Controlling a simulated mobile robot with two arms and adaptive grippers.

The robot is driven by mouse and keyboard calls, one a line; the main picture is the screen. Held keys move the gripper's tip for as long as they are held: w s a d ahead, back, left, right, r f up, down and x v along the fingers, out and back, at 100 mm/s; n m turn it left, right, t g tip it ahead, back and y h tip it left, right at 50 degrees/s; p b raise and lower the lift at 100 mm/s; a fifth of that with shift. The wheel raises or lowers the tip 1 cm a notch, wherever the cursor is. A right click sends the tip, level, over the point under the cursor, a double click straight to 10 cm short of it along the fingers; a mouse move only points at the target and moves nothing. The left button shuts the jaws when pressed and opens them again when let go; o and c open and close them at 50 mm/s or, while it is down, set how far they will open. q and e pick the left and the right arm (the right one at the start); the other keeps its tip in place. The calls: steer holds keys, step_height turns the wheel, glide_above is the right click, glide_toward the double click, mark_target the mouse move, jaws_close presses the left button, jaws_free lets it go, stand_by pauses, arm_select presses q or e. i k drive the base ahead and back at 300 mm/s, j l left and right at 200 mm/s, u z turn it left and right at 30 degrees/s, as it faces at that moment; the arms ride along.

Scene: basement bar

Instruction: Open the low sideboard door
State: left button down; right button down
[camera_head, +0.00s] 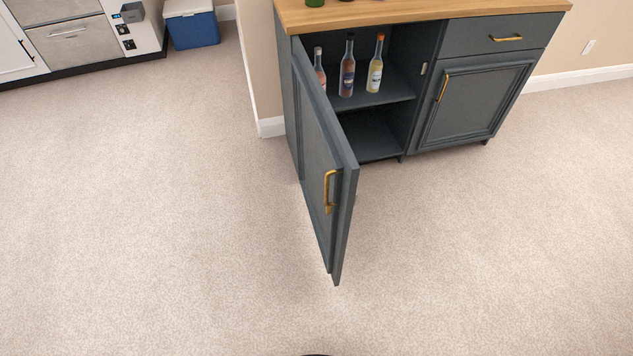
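The low sideboard (432,110) is dark grey-blue with a light wood top (420,10). Its left door (322,165) stands wide open, swung out toward me, with a brass handle (328,192) on its outer face. The opening behind it shows a shelf (390,102) with several bottles on it and an empty lower space (368,135). The sideboard's right door (475,103) is shut and has a brass handle (443,88). A drawer (500,36) above it is shut. Neither of my grippers shows in this view.
A wide stretch of beige carpet (150,200) is clear in front and to the left. A wall corner (263,75) is beside the sideboard.

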mark_target(468, 99)
steer(key=i+l, duration=0.25)
steer(key=i+l+u, duration=0.1)
steer(key=i+l, duration=0.15)
steer(key=l, duration=0.15)
steer(key=i+l, duration=0.25)
steer(key=i+l+u, duration=0.1)
steer(key=i+l, duration=0.15)
steer(key=l, duration=0.2)
steer(key=i+l, duration=0.2)
steer(key=l, duration=0.2)
steer(key=i+l+u, duration=0.15)
steer(key=i+l, duration=0.3)
steer(key=l, duration=0.3)
steer(key=i+l+u, duration=0.1)
steer(key=l, duration=0.3)
steer(key=i, duration=0.1)
